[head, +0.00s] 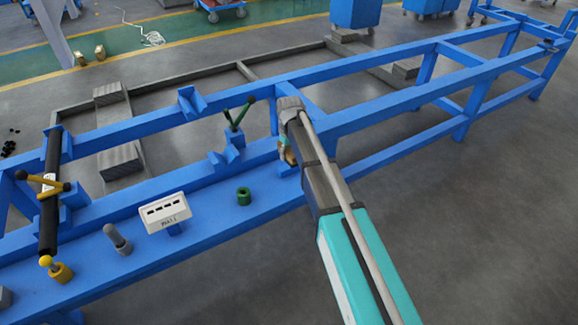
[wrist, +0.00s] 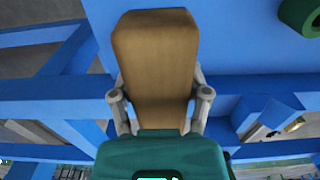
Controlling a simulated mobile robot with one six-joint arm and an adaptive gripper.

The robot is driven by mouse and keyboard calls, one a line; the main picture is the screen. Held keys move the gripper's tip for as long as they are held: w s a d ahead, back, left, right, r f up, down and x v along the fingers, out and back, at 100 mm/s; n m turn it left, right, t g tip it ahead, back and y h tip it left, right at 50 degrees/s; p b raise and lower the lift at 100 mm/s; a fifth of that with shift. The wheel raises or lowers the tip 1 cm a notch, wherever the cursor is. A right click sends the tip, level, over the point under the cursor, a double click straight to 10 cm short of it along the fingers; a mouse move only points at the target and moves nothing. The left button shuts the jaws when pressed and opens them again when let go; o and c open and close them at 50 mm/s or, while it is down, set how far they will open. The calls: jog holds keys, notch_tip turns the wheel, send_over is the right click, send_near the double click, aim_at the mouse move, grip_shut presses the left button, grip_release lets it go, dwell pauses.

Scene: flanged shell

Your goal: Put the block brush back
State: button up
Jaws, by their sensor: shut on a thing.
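The block brush, a brown block (wrist: 156,55), fills the middle of the wrist view. My gripper (wrist: 160,98) has one finger on each side of it and is shut on it. In the head view my gripper (head: 284,140) is over the blue frame near its middle, and only a small brown part of the brush (head: 289,154) shows beside it. The bristles cannot be made out. Whether the brush touches the blue surface below cannot be told. No place marked for the brush can be made out.
On the blue bench (head: 205,232) left of my gripper stand a green ring (head: 243,197), a white slotted box (head: 167,212), a grey peg (head: 117,238) and a yellow holder (head: 62,273). A black tube (head: 48,225) leans at the left. Green prongs (head: 236,120) rise behind.

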jog(key=shift+w+f+b, duration=0.65)
jog(key=shift+w+f, duration=0.2)
jog(key=shift+f, duration=0.15)
jog(key=shift+f, duration=0.1)
jog(key=shift+w+d+f+b, duration=0.1)
jog(key=shift+w+f+b, duration=0.25)
jog(key=shift+f+b, duration=1.55)
jog(key=shift+b, duration=0.1)
jog(key=shift+f, duration=0.1)
jog(key=o, duration=1)
notch_tip(320, 180, up, 12)
jog(key=p, duration=1.2)
